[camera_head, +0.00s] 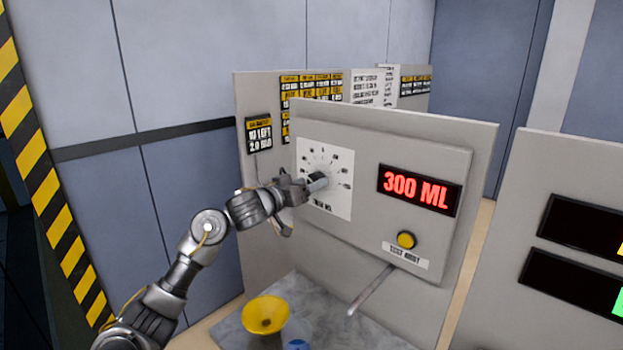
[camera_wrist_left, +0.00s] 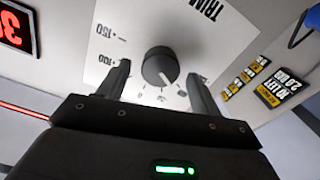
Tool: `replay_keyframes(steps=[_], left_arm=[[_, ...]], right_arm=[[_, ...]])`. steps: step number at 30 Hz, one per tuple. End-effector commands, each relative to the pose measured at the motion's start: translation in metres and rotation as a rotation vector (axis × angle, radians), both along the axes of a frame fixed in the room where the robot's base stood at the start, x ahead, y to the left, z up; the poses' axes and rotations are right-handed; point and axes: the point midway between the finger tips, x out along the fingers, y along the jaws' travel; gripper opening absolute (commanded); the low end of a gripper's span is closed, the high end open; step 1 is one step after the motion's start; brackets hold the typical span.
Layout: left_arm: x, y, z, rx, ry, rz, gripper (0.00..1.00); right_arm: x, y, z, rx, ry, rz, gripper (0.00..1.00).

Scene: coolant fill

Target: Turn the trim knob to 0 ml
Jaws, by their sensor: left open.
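The trim knob (camera_head: 318,180) is a dark round knob on a white dial plate (camera_head: 338,204) on the grey panel. In the left wrist view the knob (camera_wrist_left: 160,66) shows a light pointer line, with dial marks such as 100 and 150 beside it. My left gripper (camera_head: 306,186) is at the dial, its arm coming in from the left. In the left wrist view its two fingers (camera_wrist_left: 160,80) are apart, one on each side of the knob, with visible gaps to it. The red display (camera_head: 418,190) reads 300 ML. My right gripper is not in view.
A yellow button (camera_head: 406,240) sits below the display. A thin spout (camera_head: 370,290) juts out below the panel. A yellow funnel (camera_head: 266,315) and a blue item (camera_head: 296,344) are on the grey surface below. Another panel (camera_head: 570,190) stands at the right.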

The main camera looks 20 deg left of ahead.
Motion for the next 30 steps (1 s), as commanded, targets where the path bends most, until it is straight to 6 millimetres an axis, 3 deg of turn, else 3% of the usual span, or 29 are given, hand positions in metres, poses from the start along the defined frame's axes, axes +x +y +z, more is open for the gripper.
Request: replay_keyframes(steps=[6,14,24,30], left_arm=[[0.015,-0.005,0.001,0.001,0.000,0.000,0.65],[0.016,-0.005,0.000,0.001,-0.001,0.001,0.65],[0.016,-0.005,0.000,0.001,-0.001,0.001,0.23],[0.016,-0.005,0.000,0.010,-0.003,0.001,0.20]], right_arm=[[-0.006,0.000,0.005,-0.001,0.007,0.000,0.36],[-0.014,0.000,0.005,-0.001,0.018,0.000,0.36],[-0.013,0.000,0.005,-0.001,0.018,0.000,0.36],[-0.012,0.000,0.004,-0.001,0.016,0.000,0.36]])
